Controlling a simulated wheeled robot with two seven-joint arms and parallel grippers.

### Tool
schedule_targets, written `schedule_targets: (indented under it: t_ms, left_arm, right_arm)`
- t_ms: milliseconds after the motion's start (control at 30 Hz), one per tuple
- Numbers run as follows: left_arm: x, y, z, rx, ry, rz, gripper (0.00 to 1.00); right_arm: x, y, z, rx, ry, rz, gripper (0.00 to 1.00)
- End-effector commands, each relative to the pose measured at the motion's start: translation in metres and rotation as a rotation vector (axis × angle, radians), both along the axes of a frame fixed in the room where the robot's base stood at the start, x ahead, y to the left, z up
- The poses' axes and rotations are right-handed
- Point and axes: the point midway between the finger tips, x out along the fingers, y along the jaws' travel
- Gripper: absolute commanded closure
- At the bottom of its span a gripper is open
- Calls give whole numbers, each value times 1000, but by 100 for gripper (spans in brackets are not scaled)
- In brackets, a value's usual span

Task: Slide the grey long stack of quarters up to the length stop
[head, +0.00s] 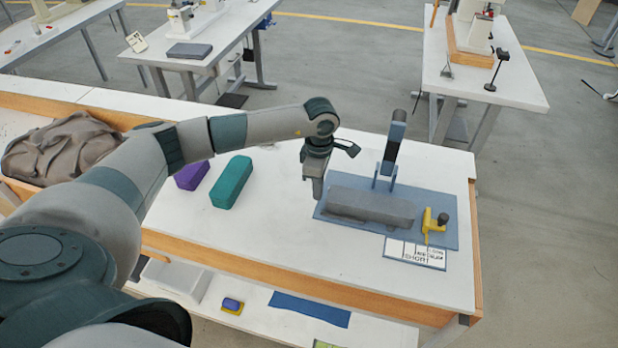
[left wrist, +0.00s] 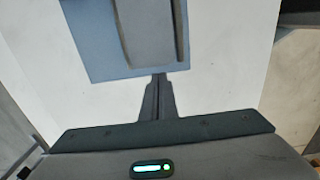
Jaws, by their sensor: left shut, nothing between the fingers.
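The grey long stack of quarters (head: 370,205) lies flat on a blue base plate (head: 440,203), running left to right. It also shows in the left wrist view (left wrist: 150,30), on the blue plate (left wrist: 90,45). My left gripper (head: 317,195) points down just left of the stack's left end. In the left wrist view its fingers (left wrist: 157,80) are together and empty. My right gripper is not in view.
An upright press lever (head: 393,145) stands behind the stack. A printed card (head: 415,252) lies in front of the plate. A teal block (head: 231,182) and a purple block (head: 192,176) lie to the left. White tabletop (head: 270,235) is clear between them and the plate.

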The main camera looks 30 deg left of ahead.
Motion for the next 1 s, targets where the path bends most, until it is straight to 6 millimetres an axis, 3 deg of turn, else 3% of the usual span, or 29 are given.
schedule_targets:
  t_ms: [533,800,1000]
  left_arm:
    - [3,-10,-1,0,0,0,100]
    - [9,-33,-4,-2,-1,-3,100]
    - [10,-39,0,1,0,0,100]
  right_arm:
    - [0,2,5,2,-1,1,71]
    - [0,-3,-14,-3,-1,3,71]
    - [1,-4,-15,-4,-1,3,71]
